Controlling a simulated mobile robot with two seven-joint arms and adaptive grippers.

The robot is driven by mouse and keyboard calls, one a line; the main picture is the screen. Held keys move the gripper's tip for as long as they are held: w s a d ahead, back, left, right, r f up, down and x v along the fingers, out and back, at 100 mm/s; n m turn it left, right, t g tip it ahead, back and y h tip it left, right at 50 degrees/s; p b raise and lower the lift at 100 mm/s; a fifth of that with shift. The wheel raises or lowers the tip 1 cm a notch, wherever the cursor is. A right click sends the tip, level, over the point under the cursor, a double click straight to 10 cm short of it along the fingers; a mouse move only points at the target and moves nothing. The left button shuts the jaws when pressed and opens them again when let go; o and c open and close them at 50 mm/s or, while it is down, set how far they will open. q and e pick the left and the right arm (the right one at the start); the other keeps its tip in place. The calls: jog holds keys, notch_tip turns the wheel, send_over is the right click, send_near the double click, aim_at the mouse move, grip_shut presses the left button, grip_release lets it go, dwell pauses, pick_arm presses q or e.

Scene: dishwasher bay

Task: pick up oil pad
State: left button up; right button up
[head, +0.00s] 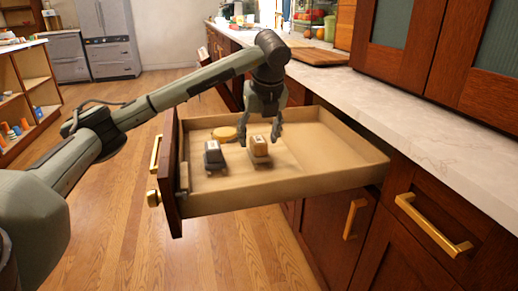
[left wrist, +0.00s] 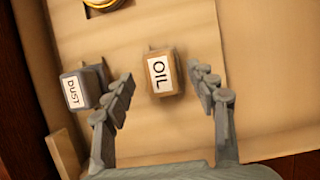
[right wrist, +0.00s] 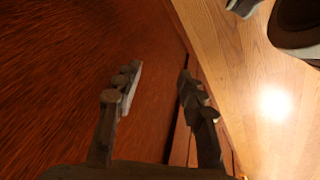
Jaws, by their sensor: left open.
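The oil pad (head: 259,149) is a small tan block in the open drawer. My left gripper (head: 261,138) is over the drawer, pointing down at the oil pad. In the left wrist view the open left fingers (left wrist: 166,90) sit on either side of the pad's near end, with gaps at both sides; whether they are down at its height I cannot tell. My right gripper (right wrist: 155,85) shows only in its own wrist view, fingers apart and empty, beside a dark reddish wood surface.
A grey block labelled DUST (left wrist: 83,90) lies left of the oil pad, close to the left finger. A round yellowish thing (head: 225,133) lies farther back in the drawer (head: 290,187). The drawer's right part is bare. A marble counter (head: 420,110) runs above the cabinets.

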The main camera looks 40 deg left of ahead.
pick_arm(q)
jog(key=shift+x, duration=1.2)
jog(key=c, duration=1.2)
pick_arm(e)
jog(key=shift+w+f, duration=0.2)
jog(key=shift+f, duration=0.2)
pick_arm(q)
jog(key=shift+r, duration=0.15)
jog(key=shift+c, duration=0.3)
notch_tip(320, 180, up, 4)
jog(key=shift+w+r, duration=0.1)
jog(key=shift+r, duration=0.05)
jog(key=a+r, duration=0.6)
jog(key=a, duration=0.5)
jog(key=shift+a+r, duration=0.25)
jog(key=shift+a, duration=0.05)
pick_arm(e)
jog(key=shift+s+d, duration=0.1)
jog(key=shift+s, duration=0.1)
jog(key=shift+r, duration=0.1)
pick_arm(q)
jog(key=o, duration=0.6)
jog(key=c, duration=0.5)
pick_arm(e)
jog(key=shift+w, duration=0.1)
